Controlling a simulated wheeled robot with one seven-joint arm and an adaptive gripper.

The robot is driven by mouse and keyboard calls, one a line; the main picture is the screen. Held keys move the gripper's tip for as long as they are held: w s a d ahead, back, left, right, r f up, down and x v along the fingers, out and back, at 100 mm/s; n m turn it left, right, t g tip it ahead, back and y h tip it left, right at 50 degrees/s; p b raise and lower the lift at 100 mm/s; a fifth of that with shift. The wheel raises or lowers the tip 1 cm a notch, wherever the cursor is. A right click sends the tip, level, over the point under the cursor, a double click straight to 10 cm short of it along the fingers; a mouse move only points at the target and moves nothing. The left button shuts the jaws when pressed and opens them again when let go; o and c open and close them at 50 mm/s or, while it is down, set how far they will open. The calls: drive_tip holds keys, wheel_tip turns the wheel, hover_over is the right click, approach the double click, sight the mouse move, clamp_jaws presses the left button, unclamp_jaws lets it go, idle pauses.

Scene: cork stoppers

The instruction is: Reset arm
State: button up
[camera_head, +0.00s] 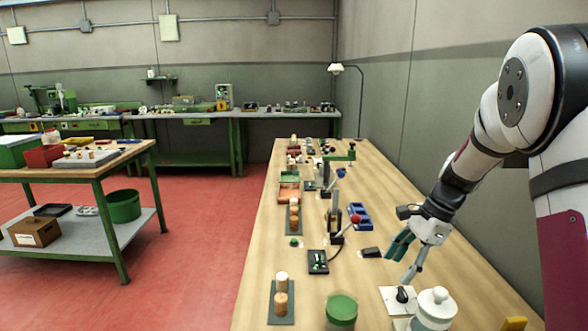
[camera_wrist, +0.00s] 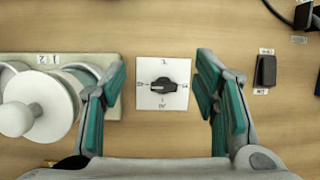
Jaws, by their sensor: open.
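My gripper (camera_head: 406,258) is open and empty above the wooden workbench (camera_head: 255,290) at the right. In the wrist view my gripper (camera_wrist: 160,95) shows its two teal-padded fingers spread wide. Between them, below, lies a white square plate (camera_wrist: 150,103) with a black rotary knob (camera_wrist: 165,86). The fingers are apart from the knob. In the head view the knob (camera_head: 402,294) sits just under the gripper.
White lidded jars (camera_head: 436,306) stand close beside the plate, near the left finger in the wrist view. A black switch (camera_wrist: 266,70) lies to the right there. A green-lidded jar (camera_head: 341,308), stacked corks (camera_head: 281,303) and a red-knobbed lever (camera_head: 355,218) stand on the bench. The wall is close at right.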

drive_tip(key=s+a+r+n+h, duration=0.1)
drive_tip(key=s+a+r+n, duration=0.3)
drive_tip(key=s+r, duration=0.45)
drive_tip(key=s+r+n+t+h+p, duration=0.1)
drive_tip(key=s+n, duration=0.5)
drive_tip(key=s, duration=0.6)
drive_tip(key=s+a+r+n+t+h+p, duration=0.1)
drive_tip(key=s+r+n, duration=0.5)
drive_tip(key=s, duration=0.6)
drive_tip(key=shift+s+a+r+n+t+h+p, duration=0.25)
drive_tip(key=shift+n+t+h+p, duration=0.15)
drive_tip(key=shift+n+t+h, duration=0.5)
drive_tip(key=shift+d, duration=0.1)
